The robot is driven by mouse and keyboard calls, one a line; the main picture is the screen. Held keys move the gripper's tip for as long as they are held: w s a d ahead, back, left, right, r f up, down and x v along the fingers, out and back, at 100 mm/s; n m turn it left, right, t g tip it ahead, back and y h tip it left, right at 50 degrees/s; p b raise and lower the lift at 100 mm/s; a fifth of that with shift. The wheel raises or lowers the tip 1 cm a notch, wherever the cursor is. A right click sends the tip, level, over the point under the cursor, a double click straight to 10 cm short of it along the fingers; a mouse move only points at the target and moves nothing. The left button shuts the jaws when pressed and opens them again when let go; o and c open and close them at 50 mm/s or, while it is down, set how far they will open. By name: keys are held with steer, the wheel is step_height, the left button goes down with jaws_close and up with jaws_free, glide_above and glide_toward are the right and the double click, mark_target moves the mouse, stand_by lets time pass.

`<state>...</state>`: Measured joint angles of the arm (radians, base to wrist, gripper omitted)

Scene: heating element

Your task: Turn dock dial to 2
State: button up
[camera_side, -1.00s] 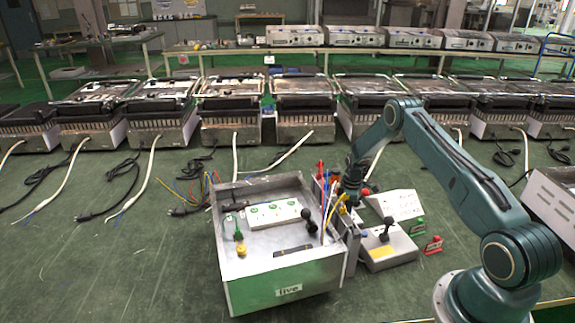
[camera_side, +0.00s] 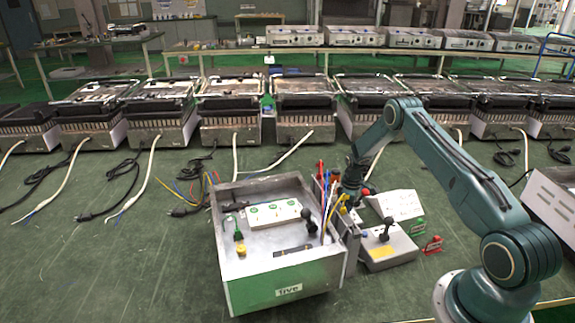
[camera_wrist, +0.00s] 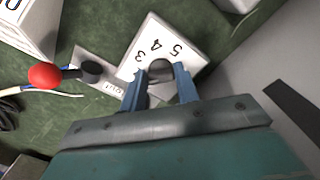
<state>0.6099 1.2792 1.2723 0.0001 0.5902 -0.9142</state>
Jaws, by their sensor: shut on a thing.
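The dial is a dark round knob (camera_wrist: 160,70) on a white panel (camera_wrist: 183,38) marked 3, 4 and 5 in the wrist view. The numerals run along the panel's left and upper part; other marks are hidden or out of frame. My gripper (camera_wrist: 160,76) has its two blue fingers closed on opposite sides of the knob. I cannot make out which number the knob points to. In the side view my gripper (camera_side: 347,191) reaches down behind the right wall of the open metal box, and the knob is hidden there.
A red-ball lever (camera_wrist: 46,76) sticks out left of the dial in the wrist view. The metal box labelled "live" (camera_side: 288,291) stands left of my gripper. A grey joystick box (camera_side: 388,250) stands to its right, with small red and green tags beyond.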

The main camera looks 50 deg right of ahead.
steer(key=shift+m, duration=0.3)
steer(key=o, duration=1)
steer(key=shift+r, duration=0.15)
step_height(320, 180, up, 14)
steer(key=shift+f, duration=0.25)
